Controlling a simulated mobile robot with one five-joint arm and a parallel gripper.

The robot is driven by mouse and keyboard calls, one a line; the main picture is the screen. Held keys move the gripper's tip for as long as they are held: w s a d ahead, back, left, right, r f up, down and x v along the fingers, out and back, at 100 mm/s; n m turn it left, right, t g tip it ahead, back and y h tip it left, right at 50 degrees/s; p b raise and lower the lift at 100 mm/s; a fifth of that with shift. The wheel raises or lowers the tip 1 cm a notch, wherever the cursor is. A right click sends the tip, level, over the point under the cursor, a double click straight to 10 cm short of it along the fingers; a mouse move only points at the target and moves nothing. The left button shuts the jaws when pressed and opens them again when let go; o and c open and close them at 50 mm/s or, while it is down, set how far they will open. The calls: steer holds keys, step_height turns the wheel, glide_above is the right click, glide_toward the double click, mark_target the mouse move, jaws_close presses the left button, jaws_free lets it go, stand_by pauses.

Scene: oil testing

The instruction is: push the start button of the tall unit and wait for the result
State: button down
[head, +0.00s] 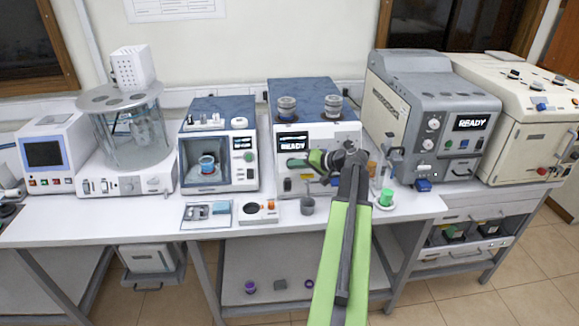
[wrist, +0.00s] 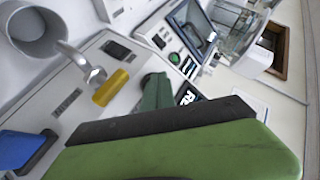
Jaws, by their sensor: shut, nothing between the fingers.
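The middle unit (head: 272,140) has a blue-grey top with two metal cylinders and a white front. Its display (head: 292,145) reads READY; part of it shows at the edge of my gripper in the wrist view (wrist: 187,96). I cannot tell for sure that this is the tall unit, as a grey unit (head: 425,105) at right also reads READY. My gripper (head: 297,163) is shut and empty, in front of the middle unit just below its display; its green finger also shows in the wrist view (wrist: 155,92). I see no clear start button near the fingertips, and cannot tell whether they touch the panel.
A grey cup (head: 308,205) stands beneath.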

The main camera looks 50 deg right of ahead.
stand_by(0.6)
steer(key=shift+s+a+r+p, duration=0.3)
steer(key=shift+s+a, duration=0.15)
steer(key=shift+s, duration=0.05)
steer(key=s+a+r+p, duration=0.2)
steer(key=s+a, duration=0.1)
steer(key=shift+s, duration=0.25)
stand_by(0.8)
